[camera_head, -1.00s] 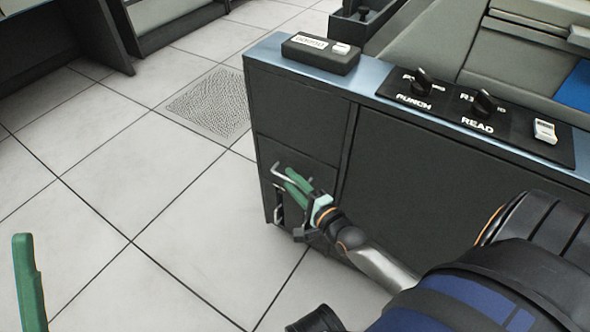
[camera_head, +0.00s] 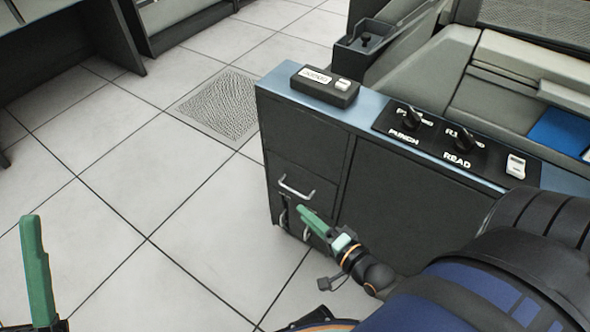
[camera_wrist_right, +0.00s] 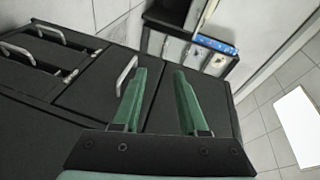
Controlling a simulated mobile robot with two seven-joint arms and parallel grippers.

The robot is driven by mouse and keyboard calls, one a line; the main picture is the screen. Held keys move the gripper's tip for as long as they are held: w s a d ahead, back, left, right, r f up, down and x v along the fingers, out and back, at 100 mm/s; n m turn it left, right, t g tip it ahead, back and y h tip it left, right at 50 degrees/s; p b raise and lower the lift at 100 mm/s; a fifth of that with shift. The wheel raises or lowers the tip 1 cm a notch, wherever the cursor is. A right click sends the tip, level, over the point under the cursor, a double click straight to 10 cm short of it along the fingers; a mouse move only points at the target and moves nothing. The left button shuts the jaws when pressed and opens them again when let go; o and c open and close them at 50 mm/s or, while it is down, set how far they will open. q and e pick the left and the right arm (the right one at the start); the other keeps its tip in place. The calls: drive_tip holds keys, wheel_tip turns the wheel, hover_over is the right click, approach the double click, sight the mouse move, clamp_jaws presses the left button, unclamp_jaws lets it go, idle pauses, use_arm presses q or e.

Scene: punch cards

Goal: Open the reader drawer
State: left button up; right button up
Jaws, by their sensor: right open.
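The dark cabinet (camera_head: 385,205) has drawer fronts at its left end. A pale bar handle (camera_head: 297,188) sits on one of these fronts, which looks closed. In the right wrist view a bar handle (camera_wrist_right: 127,75) stands just left of the left finger, outside the gap between the fingers. My right gripper (camera_head: 305,214) is open and empty, below and right of the upper handle; its green fingers also show in the wrist view (camera_wrist_right: 161,73). Of my left gripper (camera_head: 36,268), one green finger shows at the lower left, far from the cabinet. Which front is the reader drawer I cannot tell.
More narrow handles (camera_head: 285,214) sit lower on the cabinet, partly hidden by the gripper. Punch and read switches (camera_head: 457,138) and a small black box (camera_head: 325,86) are on top. The tiled floor (camera_head: 150,195) left of the cabinet is clear.

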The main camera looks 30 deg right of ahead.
drive_tip(key=s+a+r+n+g+p, duration=0.3)
drive_tip(key=r+n+p, duration=0.4)
drive_tip(key=r+p, duration=0.3)
drive_tip(key=s+a+r+n+g+y+p, duration=0.1)
drive_tip(key=s+a+r+n+g+p, duration=0.2)
drive_tip(key=r+p, duration=0.7)
drive_tip(key=shift+a+n+p, duration=1)
drive_tip(key=shift+n+p, duration=1.4)
drive_tip(key=shift+p, duration=0.6)
drive_tip(key=shift+f, duration=0.1)
